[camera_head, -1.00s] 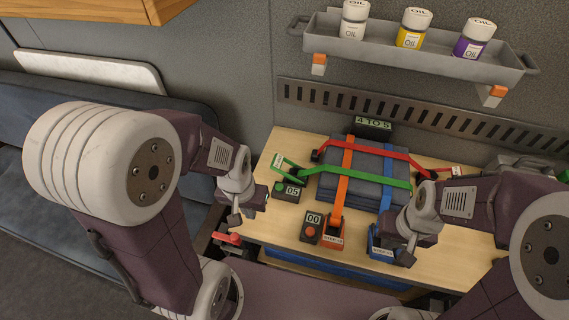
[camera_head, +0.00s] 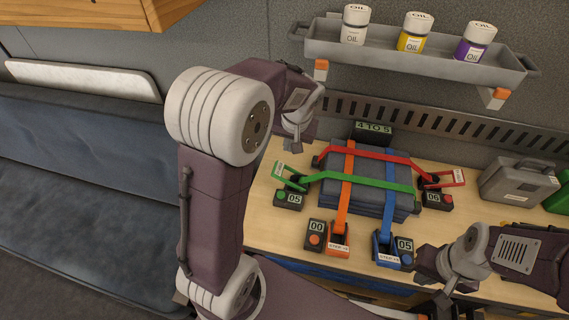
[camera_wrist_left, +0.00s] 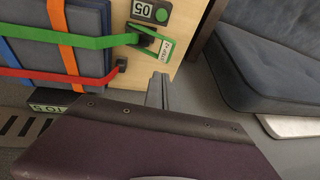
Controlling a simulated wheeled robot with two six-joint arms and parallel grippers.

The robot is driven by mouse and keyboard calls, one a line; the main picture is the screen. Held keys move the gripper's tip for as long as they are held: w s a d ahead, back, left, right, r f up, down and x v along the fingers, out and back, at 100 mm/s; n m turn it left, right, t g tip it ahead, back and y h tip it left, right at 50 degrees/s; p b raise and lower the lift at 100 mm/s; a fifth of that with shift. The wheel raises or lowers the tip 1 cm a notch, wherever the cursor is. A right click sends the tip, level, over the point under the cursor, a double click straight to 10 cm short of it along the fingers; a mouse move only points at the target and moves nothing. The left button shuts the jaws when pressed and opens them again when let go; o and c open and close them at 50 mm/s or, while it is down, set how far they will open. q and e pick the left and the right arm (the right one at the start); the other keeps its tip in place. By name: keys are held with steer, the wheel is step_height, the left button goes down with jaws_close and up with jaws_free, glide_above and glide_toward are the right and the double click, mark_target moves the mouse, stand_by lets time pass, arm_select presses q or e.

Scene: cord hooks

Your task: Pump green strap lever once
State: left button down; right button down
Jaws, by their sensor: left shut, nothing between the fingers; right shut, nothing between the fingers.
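The green strap (camera_head: 350,178) runs across the dark grey case (camera_head: 366,190). Its green ratchet lever (camera_head: 280,172) stands at the left end, beside a counter reading 05 (camera_head: 293,199). In the left wrist view the lever (camera_wrist_left: 155,48) shows with a white label, and nothing holds it. My left gripper (camera_head: 297,133) is shut and empty, above and behind the lever; its closed fingers (camera_wrist_left: 160,92) are apart from the lever. My right gripper (camera_head: 430,275) is shut and empty, at the front right near the blue strap's counter.
Red (camera_head: 370,153), orange (camera_head: 346,180) and blue (camera_head: 389,185) straps also cross the case. The orange counter (camera_head: 315,235) reads 00. A sign reads 4 TO 5 (camera_head: 373,128). A shelf (camera_head: 440,62) with oil jars hangs above. A grey toolbox (camera_head: 518,182) stands right.

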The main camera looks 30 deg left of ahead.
arm_select(q)
glide_toward(279, 168)
steer(key=x, duration=0.5)
steer(key=shift+w+f+b, duration=0.1)
steer(key=shift+w+b, duration=0.15)
steer(key=shift+b, duration=0.05)
steer(key=shift+a+f, duration=0.2)
steer(key=shift+f, duration=0.25)
steer(key=a+f+b, duration=0.1)
steer(key=b, duration=0.1)
steer(key=a+f+b, duration=0.1)
steer(key=f+b, duration=0.1)
steer(key=s+a+f+b, duration=0.1)
steer(key=f+b, duration=0.1)
steer(key=shift+a, duration=0.15)
steer(key=shift+s+r, duration=0.1)
steer(key=shift+r, duration=0.05)
